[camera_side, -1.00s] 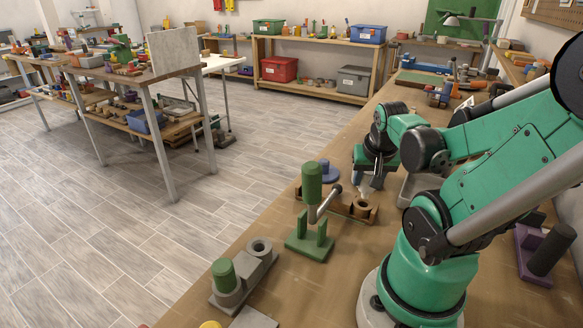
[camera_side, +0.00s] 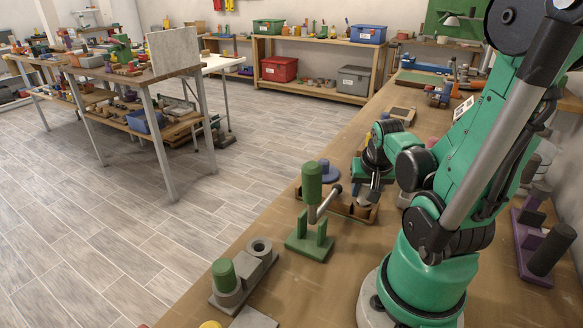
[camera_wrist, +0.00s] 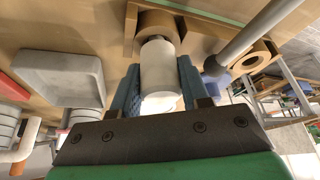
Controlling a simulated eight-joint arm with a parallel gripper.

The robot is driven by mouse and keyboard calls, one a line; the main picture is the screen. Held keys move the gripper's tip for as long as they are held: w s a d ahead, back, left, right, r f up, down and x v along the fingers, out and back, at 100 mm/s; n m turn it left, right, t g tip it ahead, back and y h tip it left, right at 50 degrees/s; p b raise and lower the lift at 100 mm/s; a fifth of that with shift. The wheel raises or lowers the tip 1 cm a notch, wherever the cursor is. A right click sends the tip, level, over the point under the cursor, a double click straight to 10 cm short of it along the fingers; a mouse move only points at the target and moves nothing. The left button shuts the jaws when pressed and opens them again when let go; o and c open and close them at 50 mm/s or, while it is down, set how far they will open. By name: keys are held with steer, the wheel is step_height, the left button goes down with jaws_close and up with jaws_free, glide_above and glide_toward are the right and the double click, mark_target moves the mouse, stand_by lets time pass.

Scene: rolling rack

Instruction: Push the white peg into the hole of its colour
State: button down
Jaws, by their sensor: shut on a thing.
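The white peg (camera_wrist: 160,72) is held between the blue-grey fingers of my gripper (camera_wrist: 160,95) in the wrist view. Its far end points at a brown ring-shaped socket (camera_wrist: 157,20) on a wooden board. The peg end overlaps the socket's near edge in the picture; I cannot tell whether it has entered. A second brown ring socket (camera_wrist: 256,55) lies to the right. In the side view my gripper (camera_side: 369,196) is low over the right end of the brown board (camera_side: 338,208), and the peg is mostly hidden.
A green stand with a green-headed mallet (camera_side: 312,180) stands close in front of the board. A grey block (camera_side: 255,265) with a green peg stands nearer the camera. A blue disc-based piece (camera_side: 329,175) is behind. A grey tray (camera_wrist: 60,78) is left in the wrist view.

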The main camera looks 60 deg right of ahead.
steer(key=shift+f, duration=0.4)
steer(key=shift+c, duration=1.7)
jaws_free()
steer(key=shift+a+r, duration=0.1)
steer(key=shift+r, duration=0.1)
steer(key=shift+v, duration=2.55)
